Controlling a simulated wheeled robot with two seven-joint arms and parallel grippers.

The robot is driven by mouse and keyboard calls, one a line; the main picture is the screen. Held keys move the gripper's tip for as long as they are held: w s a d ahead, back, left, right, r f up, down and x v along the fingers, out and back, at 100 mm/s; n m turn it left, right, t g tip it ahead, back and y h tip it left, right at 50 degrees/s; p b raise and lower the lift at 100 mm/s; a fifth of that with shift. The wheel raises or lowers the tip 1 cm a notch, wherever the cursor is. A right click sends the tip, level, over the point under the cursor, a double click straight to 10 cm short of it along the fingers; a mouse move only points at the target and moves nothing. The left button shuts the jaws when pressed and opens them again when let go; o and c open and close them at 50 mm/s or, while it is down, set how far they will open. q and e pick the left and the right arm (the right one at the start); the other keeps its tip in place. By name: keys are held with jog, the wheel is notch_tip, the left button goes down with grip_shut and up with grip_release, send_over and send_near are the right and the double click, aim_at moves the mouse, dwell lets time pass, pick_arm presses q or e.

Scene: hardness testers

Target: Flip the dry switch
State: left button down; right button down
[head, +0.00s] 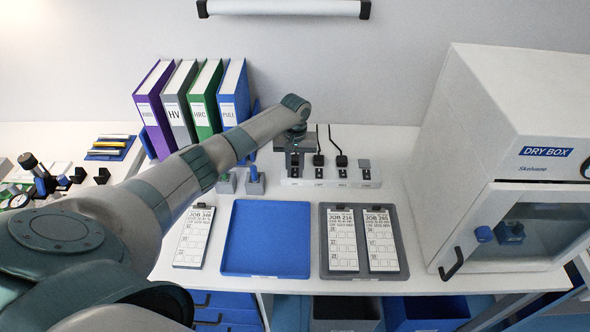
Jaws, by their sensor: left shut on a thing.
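A white power strip (330,183) lies on the table near the wall, with small labels along its front that are too small to read. Two black plugs (341,160) with cords stand in its middle places, and a grey piece (364,164) sits at its right end. My left gripper (294,164) points down at the strip's left end, shut on a small dark piece there. The gripper mostly hides this piece, and I cannot tell whether it is a plug or a switch. The white dry box (548,153) stands at the right. My right gripper is not in view.
Several binders (195,100) stand behind my left arm. A blue tray (266,238), a loose job card (194,237) and a grey tray (394,225) with two job cards lie in front of the strip.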

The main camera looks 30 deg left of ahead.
pick_arm(q)
jog(key=shift+w+a, duration=0.1)
jog(key=shift+w+a+f+g+h+b, duration=0.15)
jog(key=shift+w+g+h+b, duration=0.2)
jog(key=shift+g+b, duration=0.6)
jog(key=g+h+b, duration=0.1)
jog(key=b, duration=0.4)
jog(key=shift+w+a, duration=0.1)
jog(key=shift+a, duration=0.05)
jog(key=shift+r+b, duration=0.2)
jog(key=shift+b, duration=0.25)
jog(key=shift+r+g, duration=0.1)
jog(key=shift+g, duration=0.15)
jog(key=c, duration=1.6)
grip_release()
jog(key=shift+o, duration=0.2)
jog(key=shift+r, duration=0.1)
